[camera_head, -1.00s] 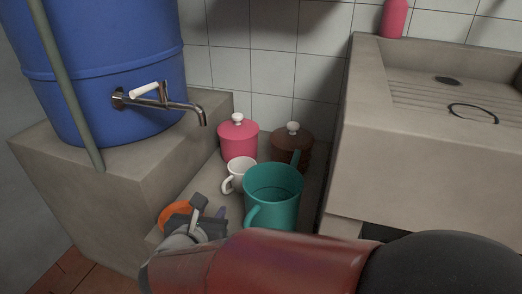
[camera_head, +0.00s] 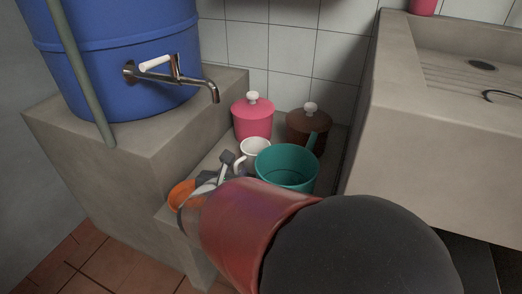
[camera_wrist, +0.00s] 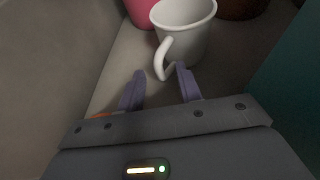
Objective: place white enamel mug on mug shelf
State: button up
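The white enamel mug (camera_head: 256,147) stands upright on the low concrete shelf, behind and left of a teal jug. In the wrist view the mug (camera_wrist: 187,27) is just beyond my fingertips, with its handle towards me. My gripper (camera_wrist: 160,82) is open, with its two purple-grey fingers apart. The handle's lower end is close to the right finger and between the fingertips; whether it touches I cannot tell. In the head view my gripper (camera_head: 232,165) is partly hidden by my arm. I cannot make out which surface is the mug shelf.
The teal jug (camera_head: 287,166) stands close right of the mug. A pink lidded pot (camera_head: 253,119) and a brown lidded pot (camera_head: 306,127) stand behind. An orange item (camera_head: 181,194) lies at front left. A blue barrel (camera_head: 125,66) with a tap and a concrete sink (camera_head: 425,150) flank the shelf.

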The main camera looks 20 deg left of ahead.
jog(key=shift+c, duration=0.4)
grip_shut()
